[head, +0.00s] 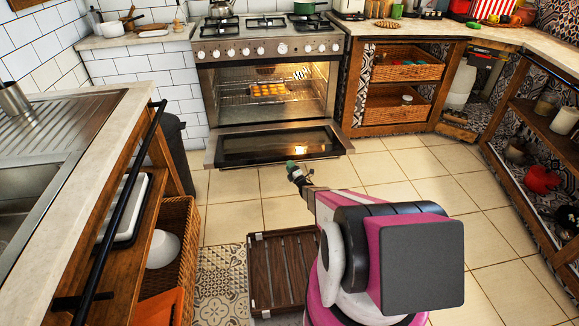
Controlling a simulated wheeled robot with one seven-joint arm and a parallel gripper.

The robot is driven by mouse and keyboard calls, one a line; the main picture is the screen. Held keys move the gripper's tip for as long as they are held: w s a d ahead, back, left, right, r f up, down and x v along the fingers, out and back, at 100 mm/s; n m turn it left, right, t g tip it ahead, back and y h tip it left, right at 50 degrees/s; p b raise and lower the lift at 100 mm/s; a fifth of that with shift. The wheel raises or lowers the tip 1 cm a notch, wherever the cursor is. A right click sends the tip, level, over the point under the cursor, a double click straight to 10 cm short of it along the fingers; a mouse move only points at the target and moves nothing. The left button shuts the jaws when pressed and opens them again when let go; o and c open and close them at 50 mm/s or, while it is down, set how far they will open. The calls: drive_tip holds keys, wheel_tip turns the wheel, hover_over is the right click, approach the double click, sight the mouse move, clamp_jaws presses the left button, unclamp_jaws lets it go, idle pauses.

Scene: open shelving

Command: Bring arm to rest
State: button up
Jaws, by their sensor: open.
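My arm, pink, white and black, reaches forward from the bottom right of the head view. My gripper (297,174) is small in the picture, in front of the open oven door and to the left of my arm's bulk. It is open; its fingers are small and partly hidden by the wrist. The oven (268,92) is lit, with its door (278,146) folded down. Yellow-orange food (269,90) lies on a rack inside. The gripper looks close to the door's front edge, but I cannot tell the exact gap.
A counter with a sink (30,200) and a black rail (128,190) runs along the left. A brown slatted crate (270,272) is on the floor beside my arm. Open shelving (540,120) lines the right. Tiled floor (425,163) is clear between.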

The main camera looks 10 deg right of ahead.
drive_tip(key=s+d+r+m+g+h, duration=0.2)
drive_tip(key=s+r+m+g+h, duration=0.25)
drive_tip(key=r+m, duration=0.3)
drive_tip(key=s+d+r+m+g+h, duration=0.25)
drive_tip(key=s+r+m+h, duration=0.2)
drive_tip(key=r+m, duration=0.35)
drive_tip(key=s+a+r+m+g, duration=0.1)
drive_tip(key=s+r+m+g, duration=0.2)
drive_tip(key=s, duration=0.7)
drive_tip(key=s+a+r+m+g, duration=0.2)
drive_tip(key=s+r+g, duration=0.3)
drive_tip(key=s, duration=0.5)
drive_tip(key=s+a+r+m+g, duration=0.1)
drive_tip(key=s+r+m+g, duration=0.3)
drive_tip(key=s+r, duration=0.3)
drive_tip(key=s, duration=0.3)
drive_tip(key=shift+s+a+r+g, duration=0.2)
drive_tip(key=shift+s+a+g, duration=0.05)
drive_tip(key=shift+a+g, duration=0.15)
